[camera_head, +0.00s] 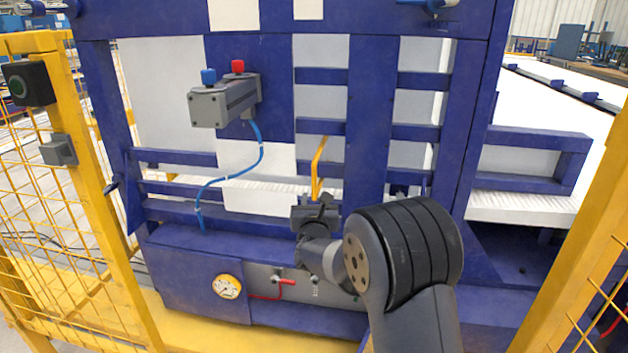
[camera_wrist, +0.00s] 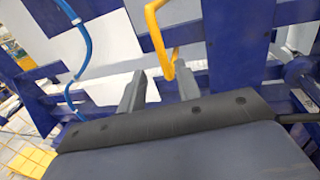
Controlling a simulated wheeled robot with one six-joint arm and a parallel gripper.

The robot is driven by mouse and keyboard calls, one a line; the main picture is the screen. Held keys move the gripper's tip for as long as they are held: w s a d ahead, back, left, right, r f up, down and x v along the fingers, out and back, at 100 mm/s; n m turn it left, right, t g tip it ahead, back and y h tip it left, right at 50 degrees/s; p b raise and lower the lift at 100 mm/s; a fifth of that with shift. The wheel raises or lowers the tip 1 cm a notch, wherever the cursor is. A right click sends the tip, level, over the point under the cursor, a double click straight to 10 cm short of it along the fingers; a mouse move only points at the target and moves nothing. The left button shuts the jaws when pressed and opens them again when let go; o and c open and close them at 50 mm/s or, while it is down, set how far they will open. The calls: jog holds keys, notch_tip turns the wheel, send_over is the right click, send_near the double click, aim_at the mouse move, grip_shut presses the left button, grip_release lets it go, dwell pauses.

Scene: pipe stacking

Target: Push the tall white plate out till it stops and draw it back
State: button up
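White plate surfaces show behind the blue frame, among them a tall one (camera_head: 320,100) crossed by blue bars; I cannot tell for sure which is the task's plate. A bent yellow bar (camera_head: 318,165), like a handle, stands in front of its lower part. My gripper (camera_head: 316,203) is just below that bar. In the wrist view, my gripper (camera_wrist: 160,82) has its two grey fingers apart with nothing held. The yellow bar's lower end (camera_wrist: 168,72) shows near the gap between the fingertips; whether it lies between them in depth is unclear.
A grey valve block (camera_head: 222,102) with blue and red knobs and a blue hose (camera_head: 260,150) is on the left. A gauge (camera_head: 227,287) and red lever (camera_head: 285,281) sit below. Blue crossbars (camera_head: 320,127) surround the bar. Yellow fencing (camera_head: 85,180) stands on both sides.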

aim_at(314, 184)
jog(key=w, duration=1)
jog(key=shift+c, duration=0.2)
grip_shut()
dwell(0.3)
